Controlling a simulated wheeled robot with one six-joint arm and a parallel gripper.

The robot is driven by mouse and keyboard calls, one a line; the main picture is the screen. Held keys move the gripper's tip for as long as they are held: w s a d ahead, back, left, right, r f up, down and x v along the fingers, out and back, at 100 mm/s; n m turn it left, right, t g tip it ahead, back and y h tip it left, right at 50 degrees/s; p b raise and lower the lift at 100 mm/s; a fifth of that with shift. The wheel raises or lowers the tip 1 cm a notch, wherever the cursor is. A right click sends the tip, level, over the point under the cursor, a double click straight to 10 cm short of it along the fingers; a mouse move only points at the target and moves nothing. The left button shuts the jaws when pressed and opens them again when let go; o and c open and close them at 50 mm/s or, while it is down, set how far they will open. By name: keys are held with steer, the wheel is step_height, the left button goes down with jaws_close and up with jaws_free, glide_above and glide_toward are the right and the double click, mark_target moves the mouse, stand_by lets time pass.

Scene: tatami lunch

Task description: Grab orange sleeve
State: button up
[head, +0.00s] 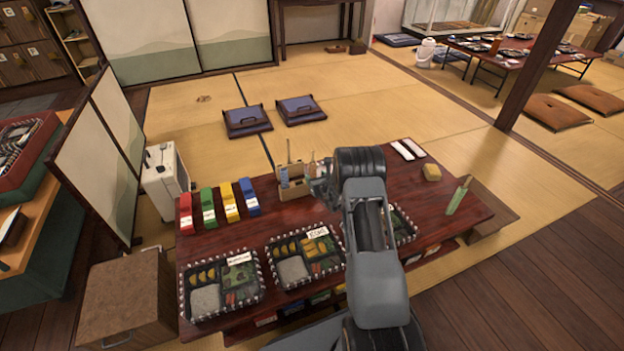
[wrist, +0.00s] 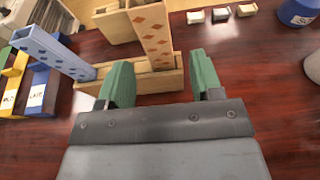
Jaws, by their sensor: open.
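The orange sleeve (wrist: 153,35) is a pale upright sleeve with orange-brown diamonds, standing in a slot of a wooden holder (wrist: 170,80). In the wrist view it lies between the lines of my two fingers, slightly nearer the left one. My gripper (wrist: 161,80) is open, with green finger pads apart and nothing held. Whether the pads reach around the sleeve is unclear. In the head view my gripper (head: 322,187) is beside the holder (head: 292,190), partly hidden by my arm. A blue patterned sleeve (wrist: 52,52) leans in the holder's left end.
Red, green, yellow and blue boxes (head: 252,197) stand left of the holder on the dark table (head: 345,290). Bento trays (head: 222,283) line the front edge. A green sleeve (head: 458,196) and a yellow block (head: 432,172) are at the right.

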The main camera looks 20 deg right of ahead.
mark_target(313, 174)
steer(key=shift+b+x, duration=0.7)
steer(key=shift+x, duration=1.55)
steer(key=c, duration=1)
